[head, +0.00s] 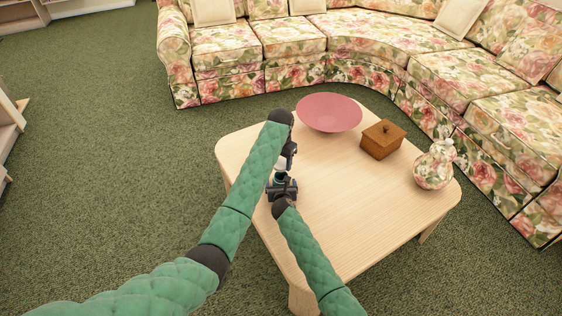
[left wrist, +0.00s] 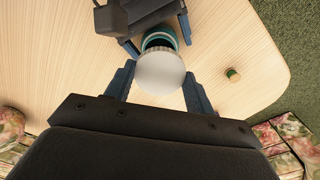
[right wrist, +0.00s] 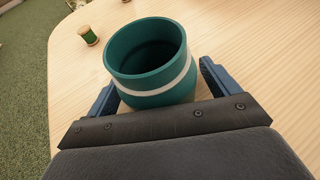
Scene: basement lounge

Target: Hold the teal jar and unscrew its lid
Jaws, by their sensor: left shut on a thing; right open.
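The teal jar (right wrist: 150,62) stands upright on the table with its mouth open and a pale band around its body; it shows small in the head view (head: 281,177). My left gripper (head: 286,152) is shut on the pale grey-white round lid (left wrist: 160,73), which is off the jar and held above it. Part of the jar (left wrist: 160,38) shows past the lid in the left wrist view. My right gripper (right wrist: 155,88) is open, low at the jar, with one finger on each side of it. Whether a finger touches the jar is unclear.
A green thread spool (right wrist: 88,36) stands near the jar. On the wooden table (head: 350,230) are a pink bowl (head: 329,112), a wooden box (head: 382,139) and a floral vase (head: 435,165). A floral sofa (head: 290,42) bounds the back and right. The table's front right is clear.

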